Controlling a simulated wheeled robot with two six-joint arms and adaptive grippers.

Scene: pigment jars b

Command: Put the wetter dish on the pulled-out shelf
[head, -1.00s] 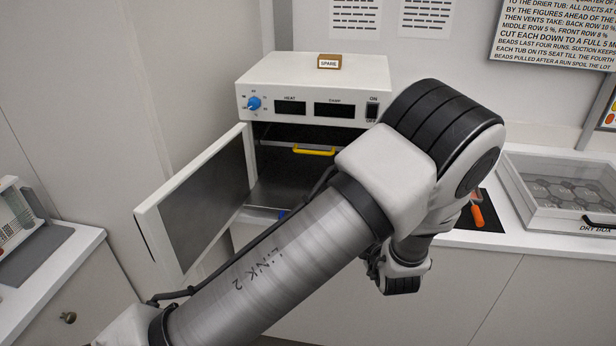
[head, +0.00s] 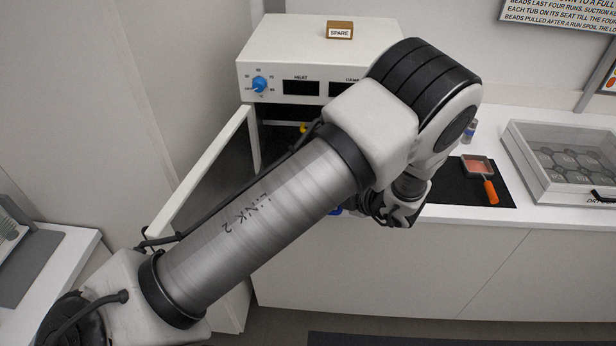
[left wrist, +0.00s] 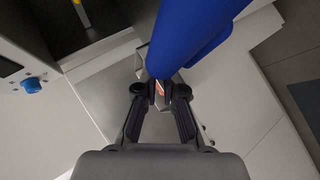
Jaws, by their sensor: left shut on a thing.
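My left gripper (left wrist: 160,90) is shut on a blue-handled thing (left wrist: 190,35), whose handle looms large in the left wrist view. A small reddish patch shows between the fingers, but most of the held thing is hidden. In the head view my left gripper (head: 385,212) is low in front of the counter, partly behind my own arm. A square dish with orange-red contents and an orange handle (head: 490,190) lies on a black mat. I cannot tell which dish is wetter. A grey plate (left wrist: 115,90), apparently the pulled-out shelf, lies beside the gripper. My right gripper is not in view.
The white drier (head: 310,50) stands open, its door (head: 215,165) swung out to the left. My arm hides most of its opening. A lidded dry box (head: 570,165) stands right of the black mat (head: 448,185). A small bottle (head: 470,130) stands behind the mat.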

